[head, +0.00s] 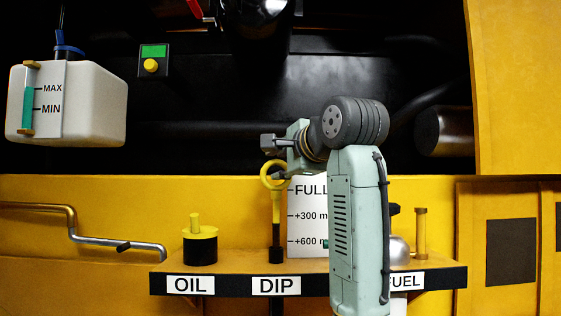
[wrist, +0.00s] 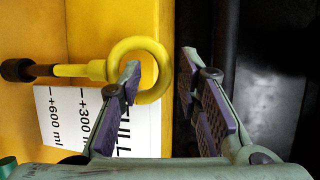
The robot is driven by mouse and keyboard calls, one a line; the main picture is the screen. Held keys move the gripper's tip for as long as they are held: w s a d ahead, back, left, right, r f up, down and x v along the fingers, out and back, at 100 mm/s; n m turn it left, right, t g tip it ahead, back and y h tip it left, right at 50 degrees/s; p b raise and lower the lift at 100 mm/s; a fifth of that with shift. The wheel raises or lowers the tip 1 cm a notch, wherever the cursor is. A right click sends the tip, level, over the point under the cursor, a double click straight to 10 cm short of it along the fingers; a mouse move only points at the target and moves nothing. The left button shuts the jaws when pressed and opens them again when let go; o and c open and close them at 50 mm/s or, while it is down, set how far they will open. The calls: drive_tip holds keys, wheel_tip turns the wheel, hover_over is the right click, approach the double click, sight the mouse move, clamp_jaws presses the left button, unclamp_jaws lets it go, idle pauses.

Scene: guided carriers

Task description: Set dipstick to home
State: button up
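The dipstick (head: 275,205) has a yellow ring handle and a yellow stem. It stands upright, its lower end at a black fitting (head: 276,255) above the DIP label (head: 276,286). In the wrist view the dipstick's ring (wrist: 150,50) lies close to my fingers. My gripper (head: 272,148) is at the ring's height or just above it, and shows open in the wrist view (wrist: 160,64). One finger overlaps the ring; I cannot tell whether it is through or in front of it. The other finger is apart, to the right. Nothing is clamped.
A white level card (head: 306,225) marked FULL, +300 and +600 stands just right of the stem. A black and yellow OIL cap (head: 200,245) is on the shelf to the left. A white MAX/MIN tank (head: 95,105) and a green-screened box (head: 154,62) are upper left.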

drive_tip(key=shift+c, duration=0.2)
clamp_jaws()
idle(0.6)
